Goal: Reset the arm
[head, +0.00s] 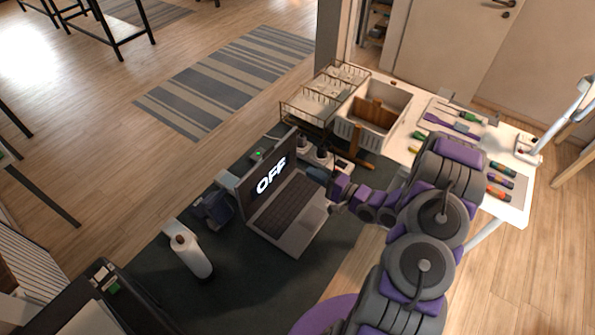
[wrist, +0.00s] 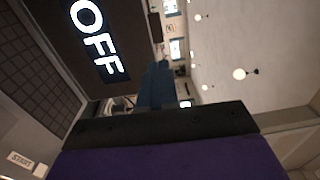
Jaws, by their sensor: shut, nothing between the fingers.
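My gripper (head: 338,194) is at the end of my purple and grey arm, which reaches in from the lower right in the head view. It is shut and empty, just right of an open laptop (head: 287,208) whose screen reads "OFF". From this angle I cannot tell whether it touches the laptop.
A white bottle (head: 194,258) stands on the dark table (head: 240,290) left of the laptop. Behind are a wire rack (head: 310,105) and a white crate (head: 347,128). A white table (head: 405,145) with several screwdrivers and a lamp (head: 560,120) is at the right.

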